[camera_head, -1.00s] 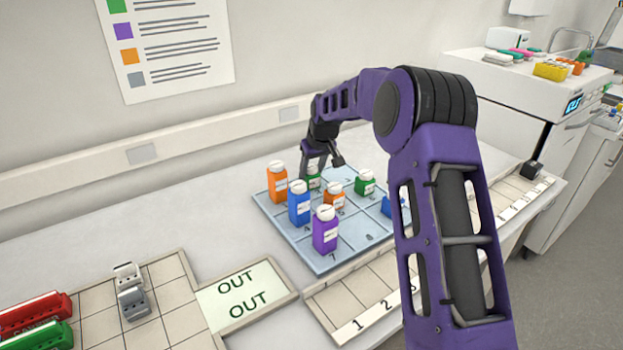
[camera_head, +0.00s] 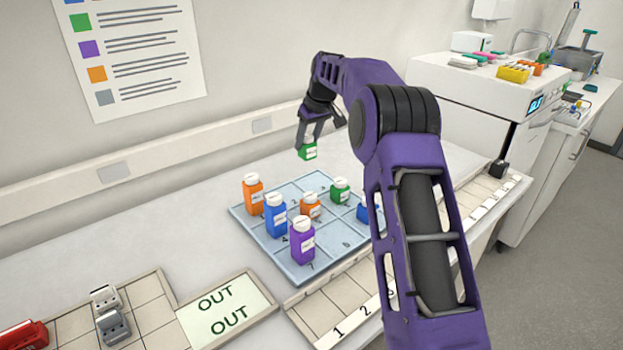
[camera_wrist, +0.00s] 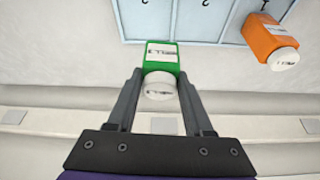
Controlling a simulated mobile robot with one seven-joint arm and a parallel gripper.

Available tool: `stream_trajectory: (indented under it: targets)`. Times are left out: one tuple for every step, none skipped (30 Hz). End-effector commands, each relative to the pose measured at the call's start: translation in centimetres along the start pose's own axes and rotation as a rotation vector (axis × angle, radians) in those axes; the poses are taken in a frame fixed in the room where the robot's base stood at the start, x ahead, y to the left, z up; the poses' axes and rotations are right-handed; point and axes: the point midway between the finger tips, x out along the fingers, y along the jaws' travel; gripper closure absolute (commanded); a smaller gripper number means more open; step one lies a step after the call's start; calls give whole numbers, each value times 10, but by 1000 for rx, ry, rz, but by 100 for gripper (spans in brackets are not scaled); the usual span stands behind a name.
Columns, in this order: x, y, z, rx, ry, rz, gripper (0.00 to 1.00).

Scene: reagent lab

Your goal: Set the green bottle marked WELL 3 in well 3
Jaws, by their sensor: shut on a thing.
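My gripper (camera_head: 311,136) is shut on a green bottle (camera_head: 307,151) with a white cap, held up in the air behind the tray's back edge. The wrist view also shows this green bottle (camera_wrist: 162,55) between the fingers, its label too small to read surely. The blue numbered tray (camera_head: 250,222) stands below it. Two wells along the tray's back edge look empty, and well 3 (camera_wrist: 145,18) seems to be the left one in the wrist view. A second green bottle (camera_head: 340,188) stands on the tray's right side.
An orange bottle (camera_head: 253,195) stands at the tray's back left corner. Blue (camera_head: 276,217), purple (camera_head: 302,243) and small orange (camera_head: 310,208) bottles stand nearby. Another blue bottle (camera_head: 362,212) is partly hidden by my arm. The bench behind the tray is clear.

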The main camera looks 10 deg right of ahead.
Motion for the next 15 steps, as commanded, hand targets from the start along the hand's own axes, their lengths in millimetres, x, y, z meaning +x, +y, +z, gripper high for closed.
stream_trajectory:
  targets:
    - [-1, 10, -1, -11, 1, -3, 100]
    - [0, 15, -1, -18, 2, -6, 100]
    - [-1, 21, -2, -29, 4, -8, 100]
    - [-1, 24, -1, -36, 4, -12, 100]
    - [0, 27, -1, -41, 4, -13, 100]
    - [3, 29, 0, -47, 4, -15, 100]
    - [6, 31, 2, -51, 4, -16, 100]
    - [10, 31, 4, -52, 4, -17, 100]
    - [18, 32, 7, -53, 3, -19, 100]
    - [23, 32, 9, -54, 4, -18, 100]
    - [29, 32, 12, -54, 2, -19, 100]
    - [36, 32, 14, -55, 4, -18, 100]
    - [41, 32, 17, -54, 3, -19, 100]
    - [45, 32, 18, -54, 3, -18, 100]
    - [50, 32, 20, -54, 4, -17, 100]
